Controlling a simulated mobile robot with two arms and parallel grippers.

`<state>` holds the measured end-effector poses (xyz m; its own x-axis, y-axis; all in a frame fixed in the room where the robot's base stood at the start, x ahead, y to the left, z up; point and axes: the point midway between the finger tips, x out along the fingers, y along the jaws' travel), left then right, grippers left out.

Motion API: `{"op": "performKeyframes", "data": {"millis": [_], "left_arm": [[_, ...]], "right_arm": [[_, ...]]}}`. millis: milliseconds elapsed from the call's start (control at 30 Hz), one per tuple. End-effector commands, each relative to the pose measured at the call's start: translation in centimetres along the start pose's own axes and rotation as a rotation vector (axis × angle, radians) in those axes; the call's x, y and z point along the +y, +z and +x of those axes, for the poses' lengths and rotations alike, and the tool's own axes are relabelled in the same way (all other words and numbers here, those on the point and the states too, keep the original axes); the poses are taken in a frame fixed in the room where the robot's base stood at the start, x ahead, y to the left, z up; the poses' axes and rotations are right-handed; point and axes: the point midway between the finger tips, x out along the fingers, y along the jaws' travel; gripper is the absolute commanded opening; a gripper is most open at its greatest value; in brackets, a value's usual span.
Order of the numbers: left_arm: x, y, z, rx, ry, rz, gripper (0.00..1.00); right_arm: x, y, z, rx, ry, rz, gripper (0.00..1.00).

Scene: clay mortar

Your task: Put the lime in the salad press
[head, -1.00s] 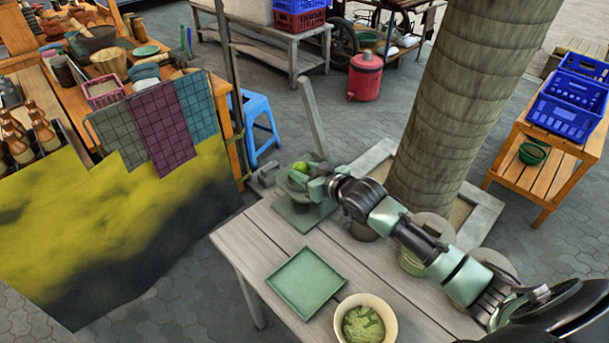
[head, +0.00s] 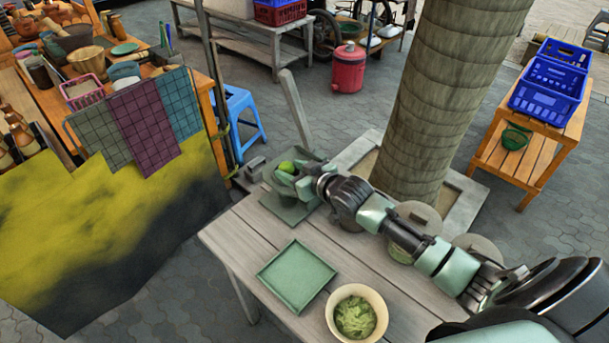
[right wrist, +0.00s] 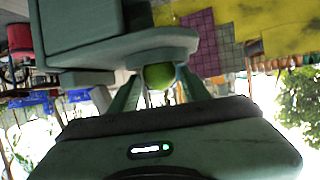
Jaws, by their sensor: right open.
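The lime (head: 287,167) is a small bright green ball at the top of the green salad press (head: 283,210), at the far end of the wooden table. The press has a square base and a long grey lever (head: 297,112) raised up. My right gripper (head: 290,176) is at the press, open, with its fingers around the lime. In the right wrist view the lime (right wrist: 158,76) shows between the two fingers, against the press's rim (right wrist: 150,45). Whether the lime rests fully inside the press is hidden by the fingers. My left gripper is not in view.
A square green tray (head: 274,283) and a cream bowl (head: 374,297) of green salad stand on the near part of the table (head: 240,238). Round-lidded pots (head: 418,213) stand beneath my right arm. A thick trunk (head: 440,110) rises behind the table.

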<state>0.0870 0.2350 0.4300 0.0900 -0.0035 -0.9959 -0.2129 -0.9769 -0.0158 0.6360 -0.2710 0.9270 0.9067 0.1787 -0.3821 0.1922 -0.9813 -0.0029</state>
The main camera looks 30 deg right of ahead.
Motion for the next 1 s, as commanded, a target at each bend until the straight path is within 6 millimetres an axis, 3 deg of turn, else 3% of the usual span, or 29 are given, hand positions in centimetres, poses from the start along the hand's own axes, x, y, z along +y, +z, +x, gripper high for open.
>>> {"op": "performKeyframes", "data": {"millis": [300, 500, 700, 1000], "left_arm": [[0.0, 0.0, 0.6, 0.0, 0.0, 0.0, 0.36], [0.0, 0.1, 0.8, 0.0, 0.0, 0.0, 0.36], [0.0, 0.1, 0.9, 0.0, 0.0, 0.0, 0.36], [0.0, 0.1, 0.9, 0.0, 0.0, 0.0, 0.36]], "right_arm": [[0.0, 0.3, -6.7, -0.004, 0.0, -0.002, 0.47], [0.0, 0.2, -9.9, -0.003, 0.001, 0.0, 0.47], [0.0, 0.1, -11.1, -0.003, 0.001, -0.001, 0.47], [0.0, 0.1, -11.2, -0.002, 0.001, 0.0, 0.47]]}}
